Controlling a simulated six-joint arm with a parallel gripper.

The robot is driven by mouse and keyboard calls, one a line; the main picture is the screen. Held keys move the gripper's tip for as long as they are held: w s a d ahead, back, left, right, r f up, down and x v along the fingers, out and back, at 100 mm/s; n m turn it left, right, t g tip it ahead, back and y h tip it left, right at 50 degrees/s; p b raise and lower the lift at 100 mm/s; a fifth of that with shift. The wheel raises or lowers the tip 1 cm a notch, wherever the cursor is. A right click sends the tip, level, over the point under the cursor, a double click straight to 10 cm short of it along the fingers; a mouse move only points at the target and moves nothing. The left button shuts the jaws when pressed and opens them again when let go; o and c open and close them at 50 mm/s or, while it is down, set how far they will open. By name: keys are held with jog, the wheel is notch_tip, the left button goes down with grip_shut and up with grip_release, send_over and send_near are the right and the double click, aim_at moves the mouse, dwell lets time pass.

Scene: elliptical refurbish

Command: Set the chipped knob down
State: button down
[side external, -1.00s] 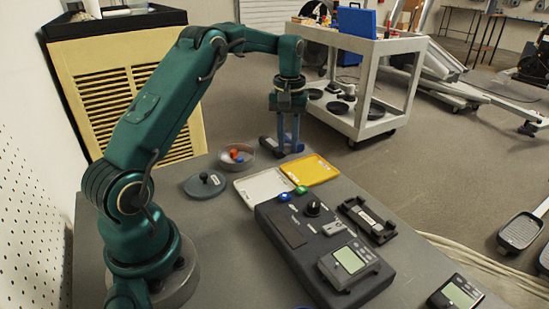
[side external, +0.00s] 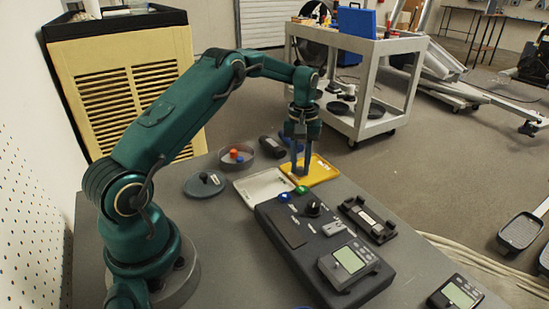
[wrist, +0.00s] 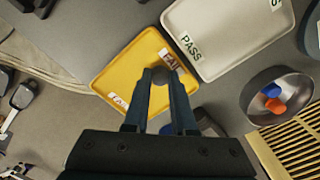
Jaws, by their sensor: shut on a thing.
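My gripper (side external: 300,172) points down over the yellow tray (side external: 324,170). In the wrist view its fingertips (wrist: 162,76) are shut on a dark round knob (wrist: 161,75), which shows between them. The yellow tray (wrist: 118,82) carries FAIL labels in that view. The knob is held over the tray, near the edge beside the white tray. I cannot tell whether it touches the tray floor. Any chip on the knob is too small to see. In the side view the fingers mostly hide the knob.
The white PASS tray (side external: 260,188) lies beside the yellow tray. A round dish (side external: 237,163) with red and blue pieces stands behind it. A dark console (side external: 290,235) with a knob and buttons is in front. A black cylindrical object (side external: 271,146) lies behind the trays.

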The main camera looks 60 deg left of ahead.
aim_at(300, 167)
jog(key=c, duration=1)
grip_release()
notch_tip(300, 167, up, 7)
jog(key=shift+d+r, duration=0.15)
jog(key=shift+r, duration=0.45)
jog(key=s+d+r+m+t, duration=0.3)
jog(key=s+d+r+m, duration=0.2)
jog(key=s+d+r, duration=0.45)
jog(key=s+d+f+m+t, duration=0.1)
jog(key=s+d+m, duration=0.1)
jog(key=s, duration=0.4)
jog(key=s+d+f+m+t, duration=0.1)
jog(key=s+d+f+m, duration=0.1)
jog(key=s, duration=0.4)
jog(key=shift+d+t, duration=0.3)
jog(key=shift+d, duration=0.6)
